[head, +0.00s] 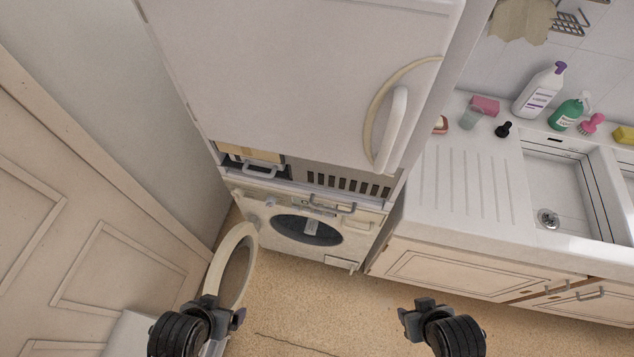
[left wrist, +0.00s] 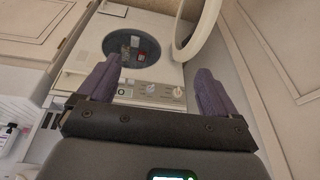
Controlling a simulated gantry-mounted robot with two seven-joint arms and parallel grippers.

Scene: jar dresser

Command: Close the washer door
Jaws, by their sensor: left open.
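The white washer (head: 362,228) stands under a white cabinet in the head view, and its dark round drum opening (head: 307,230) is uncovered. The washer door (head: 240,243), a cream ring with a dark centre, is swung open to the left. My left gripper (head: 226,312) is open and near the lower part of the door; I cannot tell whether it touches. In the left wrist view its purple fingers (left wrist: 155,69) are spread, with the door (left wrist: 190,50) and the washer front (left wrist: 145,72) beyond them. My right gripper (head: 415,313) is over the floor, away from the washer; its jaw opening is unclear.
A panelled wooden door (head: 125,265) and wall lie to the left. The sink counter (head: 465,195) with bottles stands at the right, above wooden cupboards (head: 465,270). The tan floor (head: 330,300) before the washer is clear.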

